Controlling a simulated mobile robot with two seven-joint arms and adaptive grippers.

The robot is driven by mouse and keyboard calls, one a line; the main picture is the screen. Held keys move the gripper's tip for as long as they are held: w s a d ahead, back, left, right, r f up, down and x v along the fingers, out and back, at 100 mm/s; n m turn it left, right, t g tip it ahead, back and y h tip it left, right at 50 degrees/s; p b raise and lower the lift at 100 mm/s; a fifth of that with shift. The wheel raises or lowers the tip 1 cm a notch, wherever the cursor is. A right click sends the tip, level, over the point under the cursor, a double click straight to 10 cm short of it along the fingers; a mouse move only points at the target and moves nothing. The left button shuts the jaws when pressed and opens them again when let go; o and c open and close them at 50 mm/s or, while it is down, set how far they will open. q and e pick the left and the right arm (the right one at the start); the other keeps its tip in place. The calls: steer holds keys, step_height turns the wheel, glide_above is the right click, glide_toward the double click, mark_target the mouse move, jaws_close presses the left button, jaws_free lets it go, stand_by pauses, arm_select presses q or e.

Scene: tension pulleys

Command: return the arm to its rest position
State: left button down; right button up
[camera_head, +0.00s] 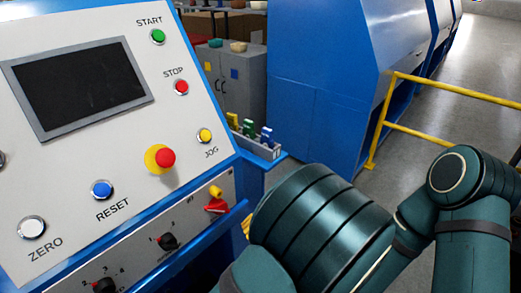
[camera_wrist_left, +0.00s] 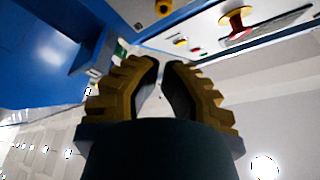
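My left gripper (camera_wrist_left: 160,64) shows in the left wrist view, with two ribbed yellow-brown fingers and dark inner pads. Its fingertips are drawn close together, with only a thin gap and nothing held between them. The control panel, with a red and yellow knob (camera_wrist_left: 236,22), lies beyond the fingertips and apart from them. In the head view, teal links of my own arm (camera_head: 325,225) fill the lower right, beside the panel. No gripper shows in the head view, and my right gripper is in neither view.
The white control panel (camera_head: 130,140) fills the left, with a dark screen, coloured buttons, a red-on-yellow emergency button (camera_head: 165,158) and a red switch (camera_head: 215,203). Blue machines (camera_head: 320,80) stand behind. A yellow railing (camera_head: 395,100) stands at right; floor beyond is clear.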

arm_select(q)
steer(key=s+a+f+g, duration=0.3)
steer(key=a+f+g, duration=0.2)
steer(key=f+g, duration=0.1)
steer(key=s+a+f+g, duration=0.3)
steer(key=a+f+g, duration=0.2)
steer(key=a+f, duration=0.15)
steer(key=s+d+f+g+h, duration=0.3)
steer(key=s+f+g+h, duration=0.65)
steer(key=s+f, duration=0.25)
steer(key=d+f+h, duration=0.2)
steer(key=d+h, duration=0.2)
steer(key=w+a+n+t+h, duration=0.1)
steer(key=w+n+t+h, duration=0.1)
steer(key=w+t, duration=0.4)
steer(key=shift+w+a+f+n+h, duration=0.25)
steer(key=shift+w+a+n+h, duration=0.15)
steer(key=shift+w+h, duration=0.35)
